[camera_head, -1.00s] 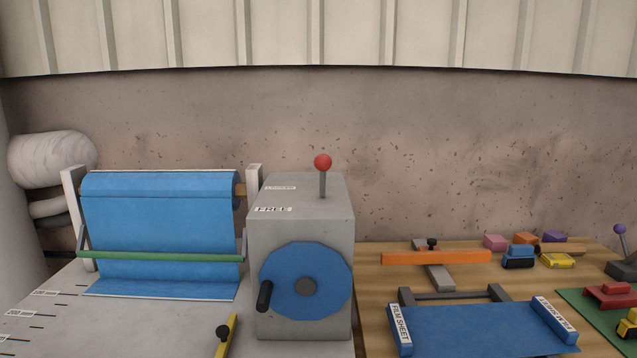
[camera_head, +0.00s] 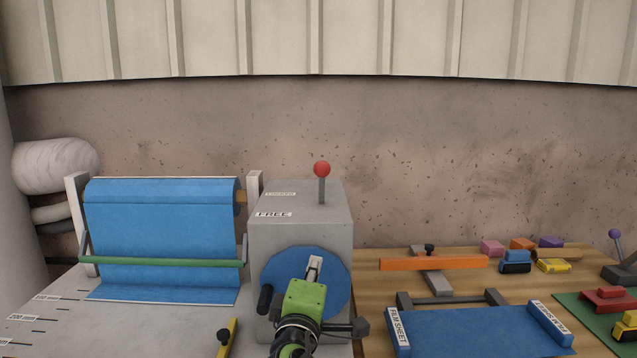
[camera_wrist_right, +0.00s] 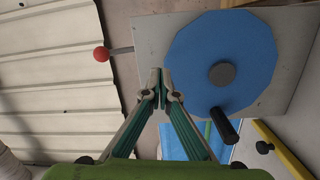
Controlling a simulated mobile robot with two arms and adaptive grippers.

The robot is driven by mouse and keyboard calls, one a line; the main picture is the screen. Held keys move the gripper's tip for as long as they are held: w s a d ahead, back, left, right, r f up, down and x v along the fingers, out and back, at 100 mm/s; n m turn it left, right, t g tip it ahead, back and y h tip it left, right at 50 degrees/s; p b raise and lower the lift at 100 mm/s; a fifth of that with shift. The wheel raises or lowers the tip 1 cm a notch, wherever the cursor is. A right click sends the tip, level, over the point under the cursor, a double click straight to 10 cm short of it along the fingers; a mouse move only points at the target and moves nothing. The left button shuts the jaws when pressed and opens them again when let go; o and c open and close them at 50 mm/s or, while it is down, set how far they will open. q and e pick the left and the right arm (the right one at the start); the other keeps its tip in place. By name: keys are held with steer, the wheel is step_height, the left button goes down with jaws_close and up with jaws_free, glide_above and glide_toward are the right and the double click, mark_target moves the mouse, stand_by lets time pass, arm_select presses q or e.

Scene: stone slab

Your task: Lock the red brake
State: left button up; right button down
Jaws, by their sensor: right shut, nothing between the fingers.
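The red brake is a red ball knob (camera_head: 322,169) on a grey upright lever, standing on top of a grey box (camera_head: 300,225). Labels on the box top include one reading FREE (camera_head: 273,214) near the front and a second label (camera_head: 281,194) farther back. In the right wrist view the red knob (camera_wrist_right: 101,54) is at the upper left. My right gripper (camera_head: 315,262) is in front of the blue crank wheel (camera_head: 338,284), below the knob and apart from it. Its fingertips (camera_wrist_right: 160,72) are together and empty. My left gripper is not in view.
The wheel has a black handle (camera_head: 265,299). Left of the box is a blue film roll (camera_head: 165,225) with a green bar (camera_head: 160,262). Right is a wooden table with an orange bar (camera_head: 433,263), a blue film sheet tray (camera_head: 470,332) and small coloured blocks. Space above the box is clear.

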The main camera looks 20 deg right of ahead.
mark_target(321, 174)
step_height(321, 174, up, 10)
steer(key=a+n+t+h, duration=0.1)
steer(key=t, duration=0.1)
steer(key=shift+a+h, duration=0.15)
steer(key=shift+h, duration=0.25)
steer(key=shift+w+r, duration=0.1)
steer(key=shift+r, duration=0.05)
steer(key=p+x, duration=0.1)
steer(key=x, duration=0.3)
steer(key=p+x, duration=0.2)
steer(key=x, duration=0.2)
steer(key=p+x, duration=0.1)
steer(key=x, duration=0.3)
steer(key=shift+w+r+p, duration=0.25)
steer(key=shift+r+p, duration=0.1)
steer(key=shift+w+d, duration=0.35)
steer(key=shift+w, duration=0.2)
steer(key=shift+r+p, duration=0.15)
steer(key=shift+p, duration=0.15)
